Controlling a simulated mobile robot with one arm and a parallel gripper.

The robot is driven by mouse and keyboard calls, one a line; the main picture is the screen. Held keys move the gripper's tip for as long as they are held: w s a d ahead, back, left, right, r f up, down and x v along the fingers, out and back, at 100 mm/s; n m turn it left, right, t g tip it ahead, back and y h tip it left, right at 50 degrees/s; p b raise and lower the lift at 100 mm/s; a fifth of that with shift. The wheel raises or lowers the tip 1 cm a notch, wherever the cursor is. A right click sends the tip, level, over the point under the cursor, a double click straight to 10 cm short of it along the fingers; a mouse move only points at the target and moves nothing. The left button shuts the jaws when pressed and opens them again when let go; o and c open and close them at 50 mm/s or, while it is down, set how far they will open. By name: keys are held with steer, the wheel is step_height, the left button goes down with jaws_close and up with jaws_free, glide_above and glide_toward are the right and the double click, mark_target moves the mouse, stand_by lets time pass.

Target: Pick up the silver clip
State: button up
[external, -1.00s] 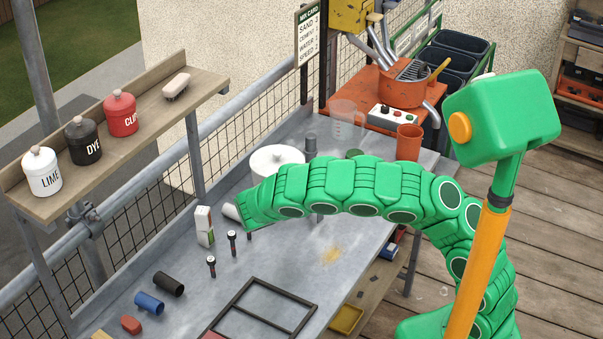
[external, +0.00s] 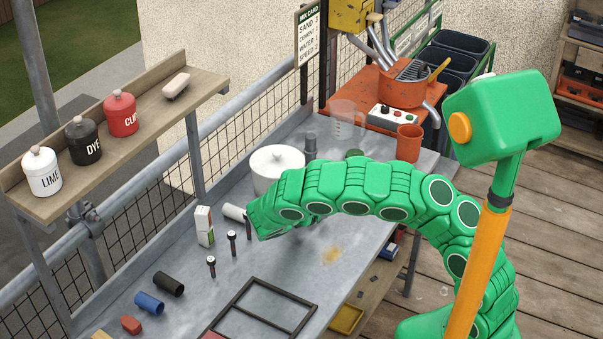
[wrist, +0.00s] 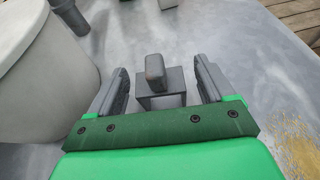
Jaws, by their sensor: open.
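In the wrist view a small grey upright piece (wrist: 155,72) with a rounded top stands on a darker square block (wrist: 161,99). It looks like the silver clip, but I cannot be sure. My gripper (wrist: 160,66) is open, with one finger on each side of this piece and visible gaps to both. In the external view my gripper (external: 257,229) is low over the metal bench, and my own arm hides the piece there.
A white lidded pot (external: 276,167) stands close to my gripper; its pale wall (wrist: 40,75) fills the wrist view's left. Two small dark-handled tools (external: 232,243) and a white box (external: 204,226) stand nearby. A dark frame (external: 262,311) lies at the front.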

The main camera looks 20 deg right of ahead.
steer(key=shift+x, duration=1.2)
steer(key=c, duration=1.4)
